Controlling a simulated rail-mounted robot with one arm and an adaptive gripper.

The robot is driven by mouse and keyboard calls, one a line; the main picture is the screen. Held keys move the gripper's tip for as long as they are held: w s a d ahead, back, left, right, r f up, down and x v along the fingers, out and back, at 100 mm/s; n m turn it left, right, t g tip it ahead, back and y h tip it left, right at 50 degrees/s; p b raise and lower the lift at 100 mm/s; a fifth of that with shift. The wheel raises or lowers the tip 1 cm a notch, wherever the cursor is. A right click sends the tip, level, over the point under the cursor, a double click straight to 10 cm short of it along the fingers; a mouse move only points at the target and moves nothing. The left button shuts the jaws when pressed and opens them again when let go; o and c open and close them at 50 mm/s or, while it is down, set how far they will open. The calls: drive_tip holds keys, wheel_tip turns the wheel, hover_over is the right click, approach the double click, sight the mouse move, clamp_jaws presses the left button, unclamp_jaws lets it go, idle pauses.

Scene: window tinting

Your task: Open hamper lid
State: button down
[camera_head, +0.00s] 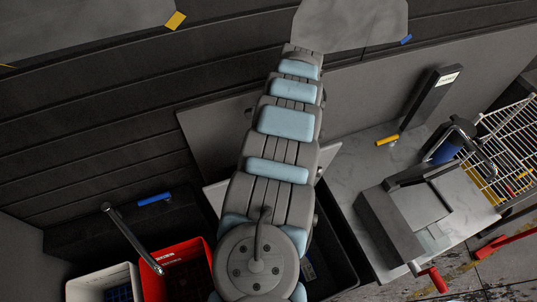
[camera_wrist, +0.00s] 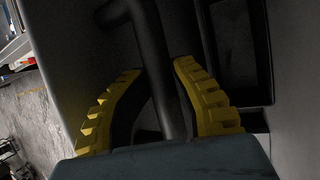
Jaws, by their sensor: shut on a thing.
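In the wrist view, my gripper (camera_wrist: 160,85) has its two yellow ridged fingers on either side of a dark round bar handle (camera_wrist: 163,60) and is shut on it. The handle bends near its upper end and stands in front of a grey surface. In the head view my arm crosses the middle and my gripper is hidden. A flat grey panel (camera_head: 215,135), perhaps the hamper lid, shows behind my arm, partly covered by it. A dark open-looking box (camera_head: 335,262) shows to the right of my arm's lower part. I cannot tell how far the lid is open.
A white bin (camera_head: 88,281) and a red bin (camera_head: 203,257) stand at the lower left, with a metal bar (camera_head: 132,240) above them. A marble counter (camera_head: 365,155) with dark equipment (camera_head: 405,215) is at the right, beside a wire rack (camera_head: 515,145).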

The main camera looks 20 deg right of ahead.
drive_tip(key=c, duration=0.9)
unclamp_jaws()
drive_tip(key=shift+a, duration=0.1)
drive_tip(key=shift+o, duration=0.2)
drive_tip(key=shift+v, duration=3.7)
